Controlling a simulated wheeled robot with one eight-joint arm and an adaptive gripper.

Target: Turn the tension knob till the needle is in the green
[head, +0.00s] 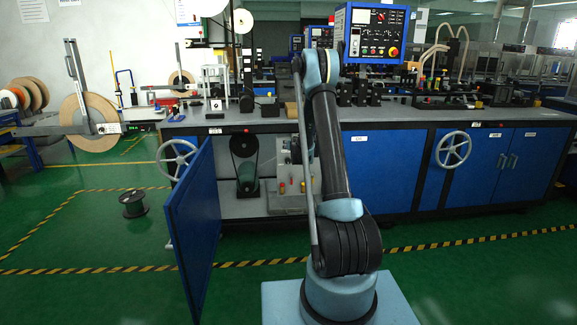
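A tan tape reel (90,122) hangs at the left on a payoff arm (40,130). A blue control panel (372,33) stands above the bench, with dials and a red button too small to read. My arm rises in the middle of the head view and bends away at the top. My gripper cannot be made out; the arm hides what lies behind it.
An open blue cabinet door (195,225) stands out into the floor left of my arm. Behind it are a belt drive (246,165) and valves. Handwheels (178,160) (453,150) stick out from the bench front. A dark spool (133,204) lies on the green floor, which is otherwise mostly clear.

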